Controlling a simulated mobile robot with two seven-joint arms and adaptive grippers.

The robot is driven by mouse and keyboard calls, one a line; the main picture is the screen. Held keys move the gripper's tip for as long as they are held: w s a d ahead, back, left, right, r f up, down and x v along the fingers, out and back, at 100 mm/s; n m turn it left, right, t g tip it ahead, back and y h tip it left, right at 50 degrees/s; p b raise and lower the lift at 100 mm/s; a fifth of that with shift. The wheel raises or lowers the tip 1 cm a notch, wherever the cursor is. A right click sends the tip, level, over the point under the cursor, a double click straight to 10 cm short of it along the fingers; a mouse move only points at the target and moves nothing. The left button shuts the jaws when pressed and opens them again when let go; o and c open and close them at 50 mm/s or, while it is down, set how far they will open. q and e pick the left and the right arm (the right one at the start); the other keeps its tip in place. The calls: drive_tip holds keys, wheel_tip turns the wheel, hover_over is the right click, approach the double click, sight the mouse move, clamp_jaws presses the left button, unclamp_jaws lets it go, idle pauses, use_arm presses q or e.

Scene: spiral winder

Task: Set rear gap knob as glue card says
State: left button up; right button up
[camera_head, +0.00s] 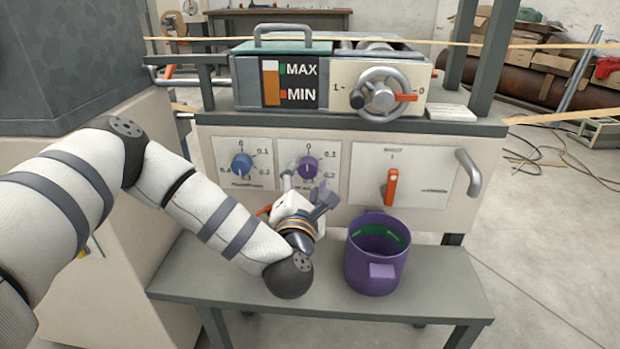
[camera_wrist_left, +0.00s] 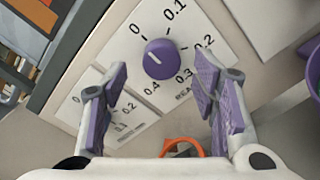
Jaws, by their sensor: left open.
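The purple knob (camera_head: 307,169) sits on a white dial plate on the machine front, with a scale from 0 to 0.4. In the left wrist view the knob (camera_wrist_left: 161,59) has a pale pointer mark, seemingly on the side of 0; the exact reading is hard to tell. The plate's label there starts with "REA", the rest is hidden. My left gripper (camera_head: 306,190) is just in front of the knob; in the wrist view its purple-padded fingers (camera_wrist_left: 160,95) are open, spread to either side below the knob, apart from it. I cannot make out a glue card for certain.
A blue knob (camera_head: 241,165) is on the plate to the left. An orange lever (camera_head: 391,187) and a grey handle (camera_head: 468,173) are to the right. A MAX/MIN gauge (camera_head: 290,82) and handwheel (camera_head: 380,95) sit above. A purple mug (camera_head: 376,262) stands on the grey bench (camera_head: 440,290).

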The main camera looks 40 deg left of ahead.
sight(308, 170)
use_arm(q)
drive_tip(key=shift+x, duration=1.9)
drive_tip(key=shift+d, duration=0.1)
drive_tip(key=c, duration=1.2)
drive_tip(key=shift+o, duration=0.2)
drive_tip(key=shift+m, duration=0.3)
